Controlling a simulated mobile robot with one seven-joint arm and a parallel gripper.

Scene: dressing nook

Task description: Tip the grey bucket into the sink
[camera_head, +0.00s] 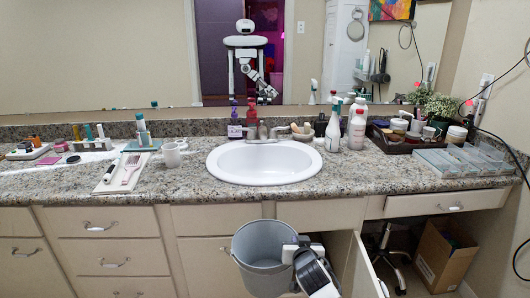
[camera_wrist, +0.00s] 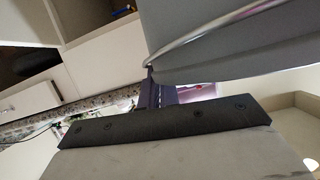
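The fingertips are partly hidden there. The white oval sink (camera_head: 264,165) is set in the counter behind and above the bucket. Its basin looks empty.
A faucet (camera_head: 263,133) stands behind the sink. Bottles (camera_head: 356,125) and a dark tray (camera_head: 395,146) are on the right, a cup (camera_head: 172,155) and white tray (camera_head: 120,173) on the left. A cabinet door (camera_head: 362,270) stands open right of my gripper. A cardboard box (camera_head: 443,255) is under the counter.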

